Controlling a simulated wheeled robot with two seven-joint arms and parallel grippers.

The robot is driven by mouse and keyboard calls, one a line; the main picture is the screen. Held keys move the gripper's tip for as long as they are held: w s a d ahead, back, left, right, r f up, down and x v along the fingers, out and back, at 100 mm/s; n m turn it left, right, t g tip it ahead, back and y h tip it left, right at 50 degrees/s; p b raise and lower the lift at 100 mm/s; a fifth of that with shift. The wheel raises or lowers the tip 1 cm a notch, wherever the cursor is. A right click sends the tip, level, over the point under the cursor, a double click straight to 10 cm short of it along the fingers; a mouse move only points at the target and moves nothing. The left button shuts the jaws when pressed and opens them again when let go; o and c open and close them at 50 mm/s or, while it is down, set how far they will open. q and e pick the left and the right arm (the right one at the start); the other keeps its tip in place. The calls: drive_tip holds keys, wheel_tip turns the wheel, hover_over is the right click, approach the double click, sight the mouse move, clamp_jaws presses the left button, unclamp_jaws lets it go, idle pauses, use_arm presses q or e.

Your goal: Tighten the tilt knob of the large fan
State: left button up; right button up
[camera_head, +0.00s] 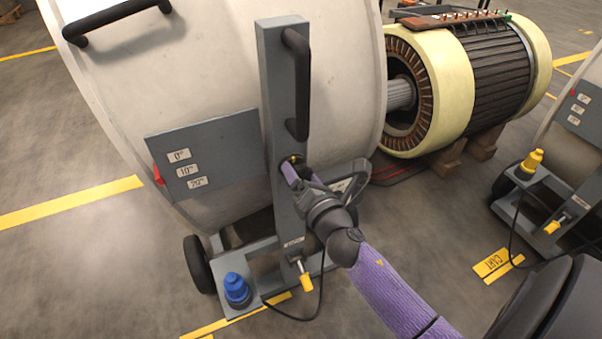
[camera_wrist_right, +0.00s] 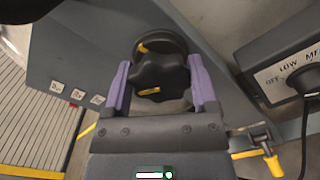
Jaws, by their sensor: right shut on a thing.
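The large fan (camera_head: 220,85) is a pale grey drum on a wheeled cart, behind a grey upright post (camera_head: 278,95). The tilt knob (camera_wrist_right: 160,78) is black and lobed with a yellow mark. It sits between the two purple fingers of my right gripper (camera_wrist_right: 160,84), which is shut on it. In the head view my right gripper (camera_head: 298,177) reaches the post, and its wrist hides most of the knob. A grey scale plate (camera_head: 205,155) has tilt labels, with a red pointer at its left edge. My left gripper is not in view.
A control box (camera_wrist_right: 285,65) with a speed dial is right of the knob in the wrist view. A blue plug (camera_head: 236,290) and a yellow-handled lever (camera_head: 304,276) are on the cart base. Another cart (camera_head: 555,200) stands right.

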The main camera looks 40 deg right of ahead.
drive_tip(key=m, duration=0.3)
drive_tip(key=shift+m, duration=0.4)
drive_tip(key=shift+d+m+p, duration=0.1)
drive_tip(key=shift+m+p, duration=0.35)
drive_tip(key=shift+m, duration=1.35)
drive_tip(key=m+p, duration=0.1)
drive_tip(key=m, duration=0.2)
drive_tip(key=shift+f+m+p, duration=0.1)
drive_tip(key=shift+m+p, duration=0.2)
drive_tip(key=shift+f+m, duration=0.1)
drive_tip(key=shift+m, duration=0.5)
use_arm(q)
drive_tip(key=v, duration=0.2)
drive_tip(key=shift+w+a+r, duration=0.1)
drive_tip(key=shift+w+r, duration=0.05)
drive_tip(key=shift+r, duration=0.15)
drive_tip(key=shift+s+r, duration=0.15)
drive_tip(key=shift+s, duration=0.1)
use_arm(e)
drive_tip(key=shift+m, duration=0.3)
